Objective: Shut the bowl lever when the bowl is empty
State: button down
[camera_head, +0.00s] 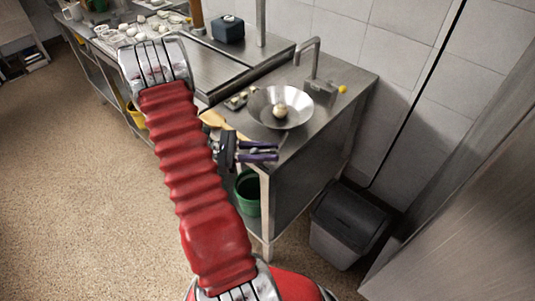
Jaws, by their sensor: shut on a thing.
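The metal bowl (301,96) sits on the right end of the steel counter, below the tap. A round pale brown thing (280,111) lies in it, so the bowl is not empty. My gripper (277,151), with dark purple fingers, is at the counter's front edge, in front of and below the bowl. It is shut on what looks like the bowl lever (284,138), a thin grey piece running down from the bowl's front. The lever is small and partly hidden at the fingertips, so its exact position is unclear.
A tap (312,62) rises behind the bowl. A yellowish board (221,123) and small items (237,100) lie left of it. A dark box (228,30) and several dishes stand further left. A grey bin (346,222) stands at right, a green bucket (247,193) under the counter.

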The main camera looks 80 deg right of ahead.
jog(key=shift+a, duration=0.2)
jog(key=c, duration=1.5)
grip_release()
jog(key=shift+d, duration=0.1)
jog(key=shift+w, duration=0.15)
jog(key=w, duration=0.4)
jog(key=w+a, duration=0.1)
jog(key=w, duration=0.4)
jog(key=w+a, duration=0.1)
jog(key=w, duration=0.3)
jog(key=shift+w+a, duration=0.2)
jog(key=shift+a, duration=0.05)
